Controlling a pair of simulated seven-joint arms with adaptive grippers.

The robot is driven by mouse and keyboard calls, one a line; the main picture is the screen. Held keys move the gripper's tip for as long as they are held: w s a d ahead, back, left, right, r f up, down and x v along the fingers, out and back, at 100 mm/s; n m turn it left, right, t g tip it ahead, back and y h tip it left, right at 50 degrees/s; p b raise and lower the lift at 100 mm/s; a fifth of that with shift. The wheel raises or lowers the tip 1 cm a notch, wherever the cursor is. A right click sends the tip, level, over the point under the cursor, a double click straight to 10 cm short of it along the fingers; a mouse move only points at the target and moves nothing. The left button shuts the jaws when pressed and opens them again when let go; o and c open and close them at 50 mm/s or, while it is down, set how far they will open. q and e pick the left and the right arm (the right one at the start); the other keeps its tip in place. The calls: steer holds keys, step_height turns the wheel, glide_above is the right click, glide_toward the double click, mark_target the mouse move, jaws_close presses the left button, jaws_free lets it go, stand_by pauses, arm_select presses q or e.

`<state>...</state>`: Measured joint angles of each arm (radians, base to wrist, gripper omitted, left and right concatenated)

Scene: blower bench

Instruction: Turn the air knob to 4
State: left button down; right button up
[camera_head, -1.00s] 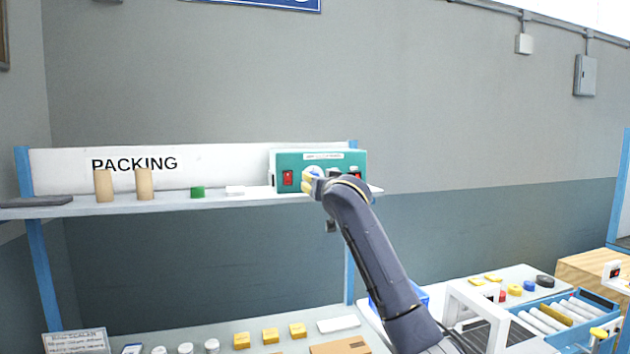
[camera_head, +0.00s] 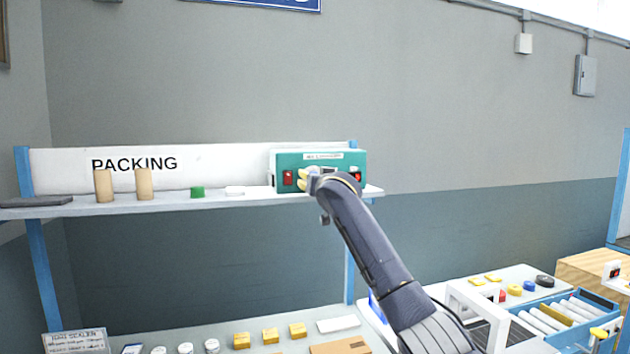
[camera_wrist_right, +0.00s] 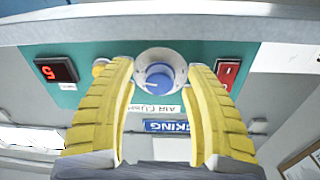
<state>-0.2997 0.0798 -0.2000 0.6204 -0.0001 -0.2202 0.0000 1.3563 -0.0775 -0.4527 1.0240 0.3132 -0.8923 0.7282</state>
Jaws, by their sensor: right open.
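The teal blower unit (camera_head: 320,160) stands at the right end of the packing shelf. In the right wrist view, which is upside down, its blue air knob (camera_wrist_right: 159,76) sits in a round white dial. The red display (camera_wrist_right: 56,70) seems to read 5. My right gripper (camera_wrist_right: 160,68) is open, with one yellow finger on each side of the knob. I cannot tell whether the fingers touch it. In the head view my right gripper (camera_head: 307,180) is at the unit's front and hides the knob. My left gripper is not in view.
A red rocker switch (camera_wrist_right: 228,74) and a small yellow round part (camera_wrist_right: 101,68) flank the dial. The shelf (camera_head: 150,207) also holds two tan cylinders (camera_head: 124,185), a green piece (camera_head: 197,192) and a white piece (camera_head: 235,190).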

jaws_close()
stand_by(0.6)
steer(key=n, duration=0.9)
steer(key=shift+d+f+n, duration=0.1)
steer(key=shift+n, duration=0.3)
stand_by(0.5)
